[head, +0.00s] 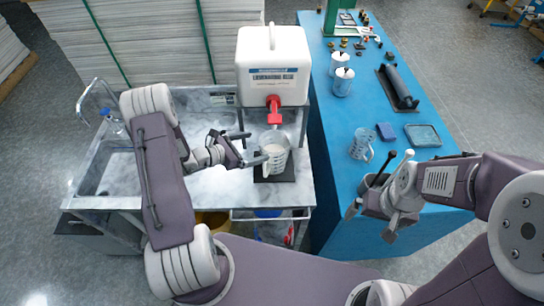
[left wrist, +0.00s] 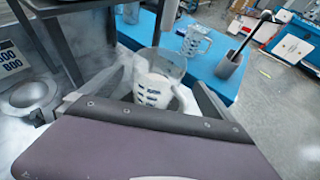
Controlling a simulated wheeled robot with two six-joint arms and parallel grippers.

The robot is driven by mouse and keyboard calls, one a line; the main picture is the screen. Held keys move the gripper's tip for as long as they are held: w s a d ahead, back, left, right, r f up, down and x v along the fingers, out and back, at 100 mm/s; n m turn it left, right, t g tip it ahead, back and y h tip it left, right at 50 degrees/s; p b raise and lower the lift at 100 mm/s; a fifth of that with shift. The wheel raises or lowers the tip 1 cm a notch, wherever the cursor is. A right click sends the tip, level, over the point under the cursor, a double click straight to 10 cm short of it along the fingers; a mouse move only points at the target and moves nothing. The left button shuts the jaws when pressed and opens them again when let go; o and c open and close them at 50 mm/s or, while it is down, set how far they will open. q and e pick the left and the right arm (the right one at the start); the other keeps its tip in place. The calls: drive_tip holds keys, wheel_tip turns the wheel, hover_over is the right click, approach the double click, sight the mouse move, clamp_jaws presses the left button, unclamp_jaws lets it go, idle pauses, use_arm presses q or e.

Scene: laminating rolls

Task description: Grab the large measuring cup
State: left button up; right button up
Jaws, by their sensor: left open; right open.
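A large clear measuring cup (head: 275,158) with whitish contents stands upright on a dark pad (head: 288,172) on the left worktop, below a red tap (head: 273,108). My left gripper (head: 256,147) is open at the cup's left side. In the left wrist view the cup (left wrist: 157,88) with blue markings shows between the spread fingers of my left gripper (left wrist: 152,82); I cannot tell whether they touch it. The cup's lower part is hidden there by the gripper body. My right gripper (head: 371,220) is open and empty at the blue table's near right edge.
A white container (head: 273,62) stands behind the cup. Another measuring cup (head: 361,146) stands on the blue table (head: 330,190), near a dark holder (head: 376,181) with a stick. Two lidded canisters, a black roller (head: 398,88) and a tray (head: 423,135) are farther back. A sink (head: 108,172) is left.

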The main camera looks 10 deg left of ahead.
use_arm(q)
drive_tip(key=p+x, duration=0.1)
drive_tip(key=x, duration=0.2)
drive_tip(key=shift+w+d+f, duration=0.15)
drive_tip(key=shift+w+f, duration=0.05)
drive_tip(key=shift+w, duration=0.1)
drive_tip(key=p+x, duration=0.2)
drive_tip(key=x, duration=0.3)
drive_tip(key=shift+f+p, duration=0.1)
drive_tip(key=shift+p, duration=0.2)
drive_tip(key=c, duration=1.7)
